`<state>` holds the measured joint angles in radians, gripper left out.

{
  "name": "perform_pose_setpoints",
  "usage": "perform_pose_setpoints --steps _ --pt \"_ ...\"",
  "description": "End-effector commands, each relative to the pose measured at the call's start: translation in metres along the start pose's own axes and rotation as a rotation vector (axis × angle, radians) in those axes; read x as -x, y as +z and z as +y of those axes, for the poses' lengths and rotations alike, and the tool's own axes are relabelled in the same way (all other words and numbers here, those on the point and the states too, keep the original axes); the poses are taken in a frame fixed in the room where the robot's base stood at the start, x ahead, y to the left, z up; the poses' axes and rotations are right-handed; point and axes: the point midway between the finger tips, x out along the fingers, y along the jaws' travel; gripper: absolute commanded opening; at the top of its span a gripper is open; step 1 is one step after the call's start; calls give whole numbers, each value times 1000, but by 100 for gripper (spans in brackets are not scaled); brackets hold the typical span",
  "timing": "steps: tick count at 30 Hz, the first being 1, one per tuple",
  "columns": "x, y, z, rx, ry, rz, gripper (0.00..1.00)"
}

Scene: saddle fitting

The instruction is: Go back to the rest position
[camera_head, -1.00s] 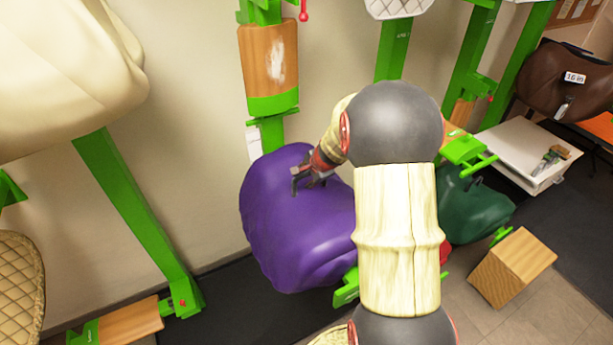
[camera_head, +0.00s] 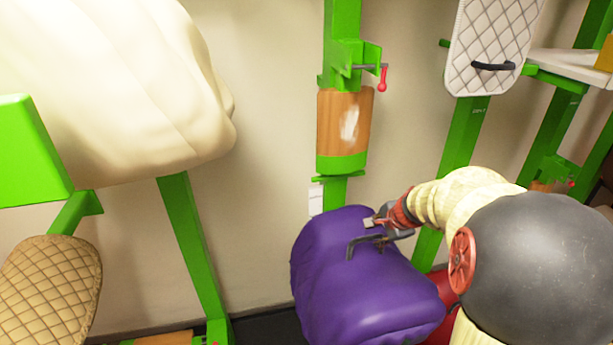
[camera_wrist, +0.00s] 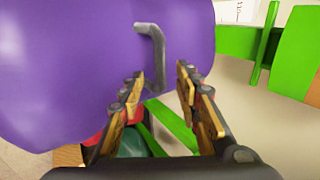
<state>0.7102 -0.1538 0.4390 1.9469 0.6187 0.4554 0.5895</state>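A purple saddle-shaped cover (camera_head: 360,285) is at the lower middle in the head view. In the wrist view it fills the upper left (camera_wrist: 70,70). My gripper (camera_head: 362,232) is at its upper side in the head view, coming from the right. In the wrist view my gripper (camera_wrist: 160,85) has its two fingers apart, with a visible gap. A grey bent bar (camera_wrist: 157,50) lies in front of the purple surface, its lower end between the fingertips. I cannot tell whether the fingers touch it.
A large cream saddle (camera_head: 130,100) hangs at the upper left, with a tan quilted pad (camera_head: 50,290) below. Green posts (camera_head: 195,250) stand along the wall. A wooden block (camera_head: 343,125) and a red-knobbed crank (camera_head: 382,80) are above the purple thing. A white quilted pad (camera_head: 490,40) hangs upper right.

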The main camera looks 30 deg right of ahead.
Motion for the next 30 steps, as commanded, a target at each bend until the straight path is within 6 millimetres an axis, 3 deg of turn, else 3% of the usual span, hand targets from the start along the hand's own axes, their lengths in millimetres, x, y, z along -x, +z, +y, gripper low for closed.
perform_pose_setpoints --steps 8,11,14,24,30 --pt "0 4 3 61 12 -15 34" --pt "-2 16 30 188 77 -60 34" --pt "11 33 62 357 145 -109 34" --pt "71 136 148 1058 239 -231 34" --pt "99 187 203 1459 211 -224 34"
